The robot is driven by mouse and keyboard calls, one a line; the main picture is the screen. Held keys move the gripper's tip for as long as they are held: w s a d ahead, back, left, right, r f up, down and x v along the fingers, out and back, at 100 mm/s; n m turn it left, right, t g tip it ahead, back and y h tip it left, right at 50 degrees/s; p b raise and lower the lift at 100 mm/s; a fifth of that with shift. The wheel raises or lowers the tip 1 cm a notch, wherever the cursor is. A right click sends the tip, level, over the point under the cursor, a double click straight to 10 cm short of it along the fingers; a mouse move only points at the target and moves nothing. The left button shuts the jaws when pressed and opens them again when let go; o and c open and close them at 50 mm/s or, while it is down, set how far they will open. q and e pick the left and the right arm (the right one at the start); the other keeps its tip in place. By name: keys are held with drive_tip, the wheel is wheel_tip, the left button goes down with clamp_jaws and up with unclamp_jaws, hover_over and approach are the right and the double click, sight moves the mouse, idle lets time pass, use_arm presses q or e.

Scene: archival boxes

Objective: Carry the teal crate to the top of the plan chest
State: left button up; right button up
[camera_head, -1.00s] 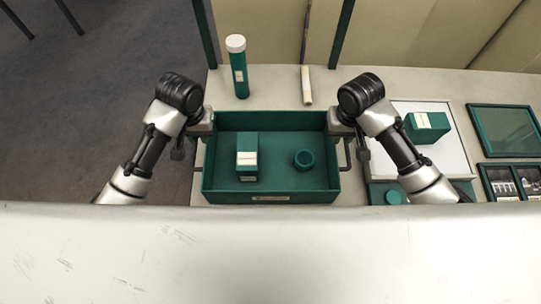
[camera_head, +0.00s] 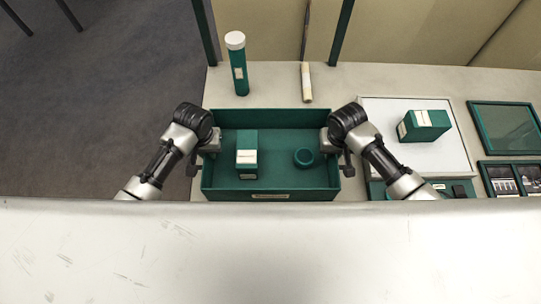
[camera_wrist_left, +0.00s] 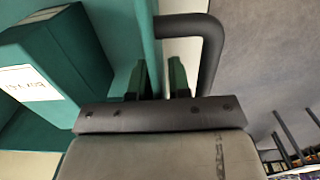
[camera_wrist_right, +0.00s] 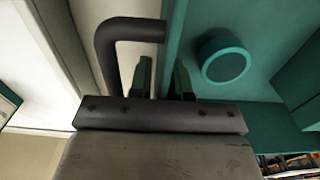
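The teal crate (camera_head: 270,197) stands on a pale worktop in the head view, with a dark handle at each end. Inside it are a teal box (camera_head: 247,144) with a cream label and a round teal pot (camera_head: 304,158). My left gripper (camera_wrist_left: 158,78) is open at the crate's left end, its fingers either side of the end wall's line. The left handle (camera_wrist_left: 210,55) loops around its outer finger. My right gripper (camera_wrist_right: 163,80) is likewise open at the right end wall, beside the right handle (camera_wrist_right: 105,50). Contact with the walls cannot be told. I cannot identify the plan chest.
To the right are a white board (camera_head: 455,160) bearing a teal box (camera_head: 424,125), a green panel (camera_head: 505,128) and framed photos (camera_head: 503,180). Open floor lies left.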

use_arm(q)
clamp_jaws()
use_arm(e)
clamp_jaws()
use_arm(q)
drive_tip(key=shift+r, duration=0.1)
use_arm(e)
drive_tip(key=shift+r, duration=0.1)
idle(1.0)
